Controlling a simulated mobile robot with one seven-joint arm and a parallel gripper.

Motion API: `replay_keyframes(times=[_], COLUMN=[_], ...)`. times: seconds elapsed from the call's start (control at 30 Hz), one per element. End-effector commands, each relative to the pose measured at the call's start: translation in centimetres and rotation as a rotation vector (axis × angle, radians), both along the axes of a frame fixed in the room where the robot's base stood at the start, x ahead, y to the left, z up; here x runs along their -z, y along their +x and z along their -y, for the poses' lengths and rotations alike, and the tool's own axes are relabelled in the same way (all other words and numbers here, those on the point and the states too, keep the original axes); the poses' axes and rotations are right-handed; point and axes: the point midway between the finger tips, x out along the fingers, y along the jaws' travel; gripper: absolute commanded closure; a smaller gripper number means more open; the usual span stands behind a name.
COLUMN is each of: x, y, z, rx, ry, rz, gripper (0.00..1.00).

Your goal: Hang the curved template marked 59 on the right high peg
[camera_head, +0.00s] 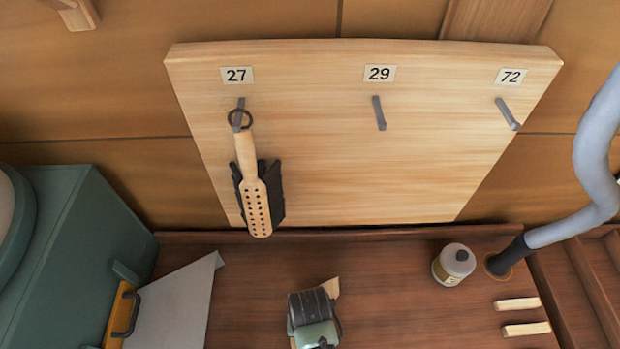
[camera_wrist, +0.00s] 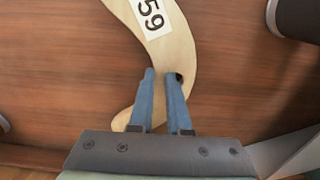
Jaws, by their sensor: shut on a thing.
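The curved template (camera_wrist: 182,50) is a pale wooden strip with a white label reading 59, in the wrist view. My gripper (camera_wrist: 163,76) has its two blue fingers shut on its narrower part, with a dark hole beside the right fingertip. In the head view, what looks like my dark and green gripper (camera_head: 314,312) is over the bench, hiding the fingers and most of the template. A pale end of the template (camera_head: 331,287) shows beside it. The right peg (camera_head: 508,114), under label 72, is bare and grey on the upright board (camera_head: 330,180).
The middle peg (camera_head: 379,113), under 29, is bare. A perforated wooden paddle (camera_head: 254,190) and a black thing hang on the left peg (camera_head: 239,112), under 27. A bottle (camera_head: 453,264) and a thick grey hose (camera_head: 590,170) stand at right. A green case (camera_head: 75,240) is at left.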

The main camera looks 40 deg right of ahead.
Motion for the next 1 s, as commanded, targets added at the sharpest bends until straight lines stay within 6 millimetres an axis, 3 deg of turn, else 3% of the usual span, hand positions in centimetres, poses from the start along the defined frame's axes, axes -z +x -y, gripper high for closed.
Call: replay_keyframes(times=[0.57, 0.6, 0.77, 1.0], x=[1.5, 1.6, 1.5, 1.4], y=[0.0, 0.0, 0.0, 0.0], z=[0.0, 0.0, 0.0, 0.0], rx=[-0.001, 0.000, 0.000, 0.000], ry=[-0.001, -0.001, -0.001, -0.001], rz=[0.002, 0.001, 0.001, 0.001], gripper=[1.00, 0.83, 0.54, 0.54])
